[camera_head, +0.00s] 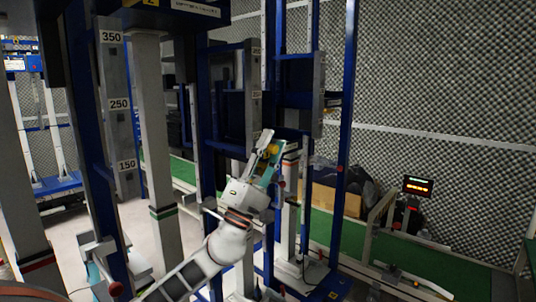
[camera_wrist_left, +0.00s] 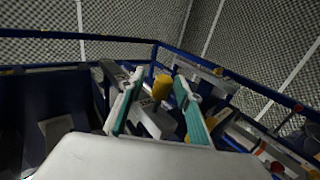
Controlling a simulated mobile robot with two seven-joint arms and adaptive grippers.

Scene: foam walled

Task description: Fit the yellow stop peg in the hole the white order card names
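My left gripper (camera_head: 268,158) is raised at the middle of the head view, beside a slim upright. In the left wrist view its two teal-padded fingers (camera_wrist_left: 160,95) stand well apart. A yellow peg (camera_wrist_left: 162,87) shows between the fingertips, with more yellow close against the right finger. I cannot tell whether it touches a pad. In the head view the yellow peg (camera_head: 274,148) is a small spot at the fingertips. A white card-like strip (camera_head: 195,8) with dark print, too small to read, is at the top. My right gripper is not in view.
A grey upright (camera_head: 118,90) at left carries labels 350, 250 and 150. Blue frame posts (camera_head: 345,130) and a dark panel crowd the gripper. A small lit display (camera_head: 417,186) stands at right.

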